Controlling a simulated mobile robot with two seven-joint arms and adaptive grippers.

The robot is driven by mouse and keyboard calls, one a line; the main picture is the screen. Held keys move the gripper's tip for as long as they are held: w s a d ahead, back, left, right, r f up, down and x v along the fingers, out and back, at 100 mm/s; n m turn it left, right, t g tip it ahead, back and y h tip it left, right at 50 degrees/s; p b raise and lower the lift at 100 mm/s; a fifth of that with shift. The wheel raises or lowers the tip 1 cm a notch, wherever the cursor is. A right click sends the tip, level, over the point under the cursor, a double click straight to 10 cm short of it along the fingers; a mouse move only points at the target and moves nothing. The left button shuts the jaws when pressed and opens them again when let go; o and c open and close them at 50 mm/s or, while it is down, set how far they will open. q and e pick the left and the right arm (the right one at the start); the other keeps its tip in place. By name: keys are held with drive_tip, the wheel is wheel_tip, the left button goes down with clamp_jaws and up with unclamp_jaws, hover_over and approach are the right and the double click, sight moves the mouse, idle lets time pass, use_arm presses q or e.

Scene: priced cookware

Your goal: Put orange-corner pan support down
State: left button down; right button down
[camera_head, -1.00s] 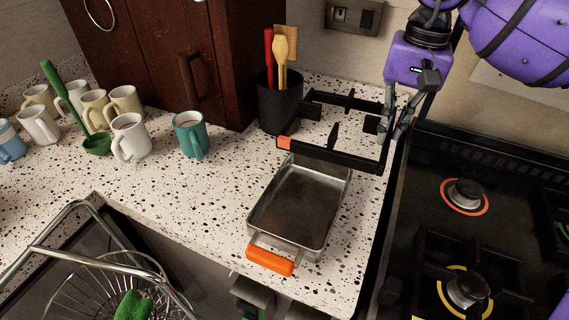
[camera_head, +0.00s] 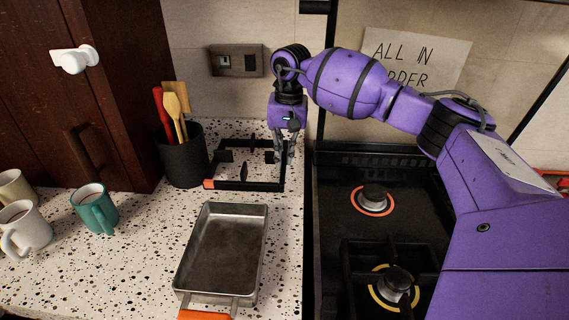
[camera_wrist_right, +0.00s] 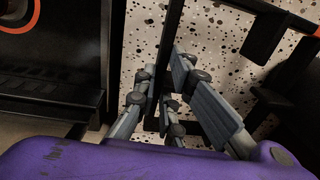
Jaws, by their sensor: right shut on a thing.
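The black pan support (camera_head: 248,186) with the orange corner (camera_head: 208,184) is at the back of the speckled counter, behind the metal roasting pan (camera_head: 225,250). It looks level, at or just above the counter; I cannot tell whether it touches. My right gripper (camera_head: 284,158) points down and is shut on the support's right side bar. In the right wrist view the black bar (camera_wrist_right: 171,45) runs between the fingers (camera_wrist_right: 164,88). My left gripper is not in view.
A dark utensil holder (camera_head: 184,155) stands close left of the support. The stove (camera_head: 345,215) is on the right, with an orange-ringed burner (camera_head: 373,200) and a yellow-ringed one (camera_head: 394,284). A teal mug (camera_head: 96,210) stands at left. Counter between mug and pan is clear.

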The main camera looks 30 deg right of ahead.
sight(285, 159)
drive_tip(key=shift+w+f, duration=0.15)
drive_tip(key=shift+w+d+f, duration=0.1)
drive_tip(key=shift+d+f, duration=0.05)
drive_tip(key=shift+f, duration=1.45)
drive_tip(key=shift+f, duration=0.15)
drive_tip(key=c, duration=1.8)
unclamp_jaws()
drive_tip(key=shift+c, duration=0.2)
drive_tip(key=shift+d+r+b, duration=0.15)
drive_tip(key=shift+r+b, duration=0.15)
drive_tip(key=shift+r, duration=3.55)
